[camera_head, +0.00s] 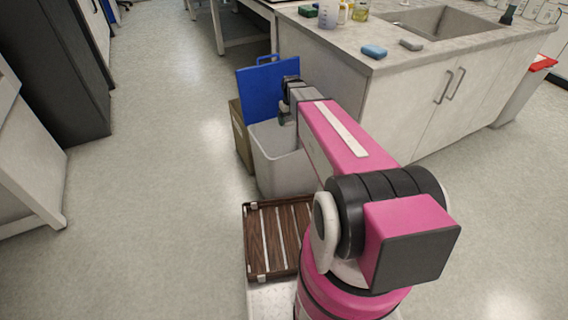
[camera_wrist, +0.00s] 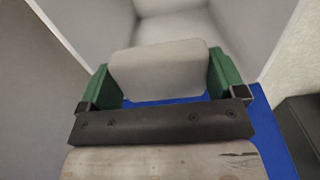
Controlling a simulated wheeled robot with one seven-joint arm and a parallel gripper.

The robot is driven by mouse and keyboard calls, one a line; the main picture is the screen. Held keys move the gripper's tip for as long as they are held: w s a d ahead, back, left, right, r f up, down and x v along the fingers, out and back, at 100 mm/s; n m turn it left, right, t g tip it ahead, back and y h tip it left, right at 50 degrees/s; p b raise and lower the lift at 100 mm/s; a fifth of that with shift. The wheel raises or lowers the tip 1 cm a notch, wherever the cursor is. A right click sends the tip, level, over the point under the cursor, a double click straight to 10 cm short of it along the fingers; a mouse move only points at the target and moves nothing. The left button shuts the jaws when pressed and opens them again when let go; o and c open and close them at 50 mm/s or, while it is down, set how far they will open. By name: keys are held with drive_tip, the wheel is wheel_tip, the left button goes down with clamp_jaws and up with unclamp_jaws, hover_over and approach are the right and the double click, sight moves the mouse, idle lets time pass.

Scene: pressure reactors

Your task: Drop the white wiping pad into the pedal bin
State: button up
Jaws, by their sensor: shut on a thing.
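The white wiping pad (camera_wrist: 158,70) is held between the two green fingers of my gripper (camera_wrist: 160,74) in the wrist view. My gripper is shut on it. The pedal bin (camera_head: 284,172) is a grey box with its blue lid (camera_head: 260,92) standing raised, seen in the head view. The bin's pale inner walls (camera_wrist: 258,25) show beyond the pad in the wrist view. My gripper (camera_head: 285,112) is over the bin's opening, near the lid. The pad cannot be made out in the head view. The pedal is not visible.
A counter (camera_head: 380,60) with a sink (camera_head: 440,20) stands right of the bin, close to my arm. A blue sponge (camera_head: 374,51) lies near its edge. A brown box (camera_head: 240,135) stands behind the bin's left side.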

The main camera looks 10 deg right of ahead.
drive_tip(key=shift+f, duration=2.9)
drive_tip(key=o, duration=0.8)
drive_tip(key=shift+r, duration=0.1)
wheel_tip(320, 180, up, 11)
drive_tip(key=shift+f, duration=0.2)
drive_tip(key=shift+s, duration=0.1)
